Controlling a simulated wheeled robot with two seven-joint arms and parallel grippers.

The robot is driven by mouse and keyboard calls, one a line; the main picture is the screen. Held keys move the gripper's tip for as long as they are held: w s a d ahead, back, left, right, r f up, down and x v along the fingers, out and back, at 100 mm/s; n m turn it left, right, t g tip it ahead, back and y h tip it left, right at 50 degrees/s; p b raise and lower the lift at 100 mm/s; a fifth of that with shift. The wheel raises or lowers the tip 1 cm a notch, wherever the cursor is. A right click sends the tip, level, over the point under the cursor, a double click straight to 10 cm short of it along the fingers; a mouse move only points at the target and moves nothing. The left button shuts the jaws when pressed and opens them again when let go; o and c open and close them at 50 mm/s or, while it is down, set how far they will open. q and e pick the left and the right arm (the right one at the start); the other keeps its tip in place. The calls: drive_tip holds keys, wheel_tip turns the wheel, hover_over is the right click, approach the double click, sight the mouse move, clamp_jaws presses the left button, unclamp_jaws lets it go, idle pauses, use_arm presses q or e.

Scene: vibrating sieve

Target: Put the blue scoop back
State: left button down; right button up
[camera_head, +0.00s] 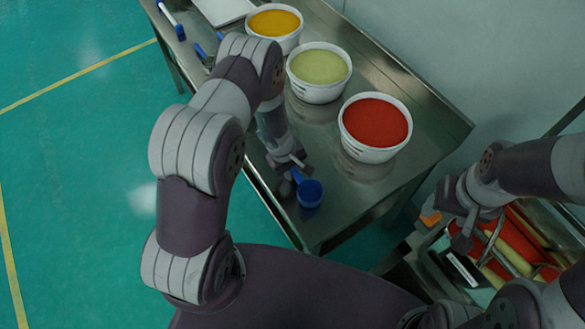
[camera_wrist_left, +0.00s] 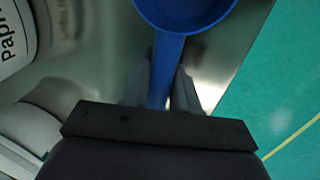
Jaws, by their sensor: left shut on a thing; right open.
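The blue scoop (camera_head: 310,193) is at the near end of the steel table (camera_head: 345,208), its cup facing up. My left gripper (camera_head: 290,172) is shut on its handle. In the left wrist view the scoop's cup (camera_wrist_left: 185,12) is at the top and its handle runs down between the fingers (camera_wrist_left: 162,85). I cannot tell whether the scoop touches the table. My right gripper (camera_head: 468,222) is open and empty, over the sieve machine at the right. My left arm hides part of the table's left edge.
White tubs hold red powder (camera_head: 375,123), pale green powder (camera_head: 319,67) and orange powder (camera_head: 274,23). Other blue-handled tools (camera_head: 172,20) lie at the table's far left. The sieve machine (camera_head: 510,250) holds red and yellow-green material. The wall bounds the table's right side.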

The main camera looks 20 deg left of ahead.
use_arm(q)
drive_tip(key=shift+c, duration=1.5)
unclamp_jaws()
drive_tip(key=shift+w+d+p+v, duration=0.15)
drive_tip(key=shift+d+p+v, duration=0.05)
drive_tip(key=shift+p+v, duration=0.85)
drive_tip(key=shift+w+d+p+v, duration=0.2)
drive_tip(key=shift+p+v, duration=0.65)
drive_tip(key=shift+v, duration=0.4)
drive_tip(key=shift+w+d+p+v, duration=0.1)
drive_tip(key=shift+d+p+v, duration=0.1)
drive_tip(key=shift+p+v, duration=0.85)
drive_tip(key=shift+s+r, duration=0.1)
drive_tip(key=shift+r, duration=0.15)
drive_tip(key=s+a+r+m+y+b, duration=0.1)
drive_tip(key=s+r+m+b, duration=0.1)
drive_tip(key=s+r+m, duration=0.3)
drive_tip(key=s+a+r+m+g+y+b, duration=0.1)
drive_tip(key=s+r+m+b, duration=0.1)
drive_tip(key=s+r+m, duration=0.3)
drive_tip(key=s+r, duration=0.4)
drive_tip(key=r, duration=0.4)
drive_tip(key=shift+a+m, duration=0.15)
drive_tip(key=shift+m, duration=0.15)
